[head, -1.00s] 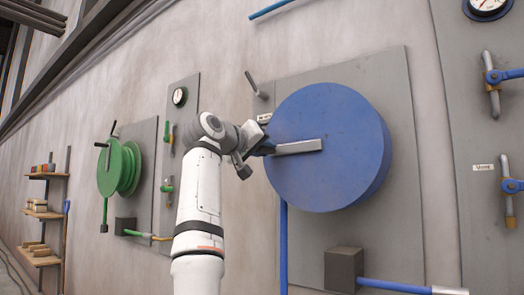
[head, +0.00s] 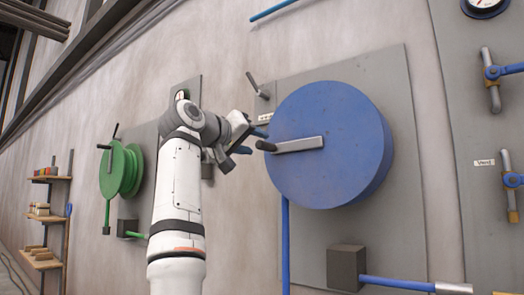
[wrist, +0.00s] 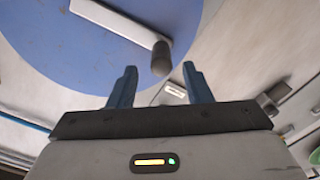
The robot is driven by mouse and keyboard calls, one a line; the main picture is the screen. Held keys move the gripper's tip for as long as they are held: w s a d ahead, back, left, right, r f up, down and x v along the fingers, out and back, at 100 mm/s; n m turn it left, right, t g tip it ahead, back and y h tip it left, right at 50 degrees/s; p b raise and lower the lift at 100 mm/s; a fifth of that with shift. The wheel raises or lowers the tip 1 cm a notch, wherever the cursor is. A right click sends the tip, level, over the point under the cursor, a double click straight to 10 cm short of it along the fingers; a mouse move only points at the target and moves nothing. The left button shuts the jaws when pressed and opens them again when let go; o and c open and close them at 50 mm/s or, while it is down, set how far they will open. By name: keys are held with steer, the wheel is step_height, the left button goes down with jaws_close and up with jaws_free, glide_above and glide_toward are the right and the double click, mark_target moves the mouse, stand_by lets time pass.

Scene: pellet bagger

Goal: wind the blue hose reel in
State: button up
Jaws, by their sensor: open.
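The blue hose reel (head: 335,170) is a large blue disc on a grey wall panel. Its pale crank arm (head: 300,145) points left from near the middle and ends in a dark knob (head: 266,146) at the reel's left rim. My gripper (head: 252,141) is open and empty, just left of the knob and apart from it. In the wrist view the reel (wrist: 60,50) fills the upper left. The dark knob (wrist: 160,58) shows beyond the gap between the two blue fingers (wrist: 160,76), and the crank arm (wrist: 120,22) runs up and left from it.
A lever (head: 257,86) stands on the panel above the reel's left side. A grey box (head: 346,268) with a blue pipe sits below the reel. A green reel (head: 118,172) is behind my arm on the left. Blue-handled valves (head: 492,75) are at the right.

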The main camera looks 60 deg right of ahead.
steer(key=shift+a, duration=0.95)
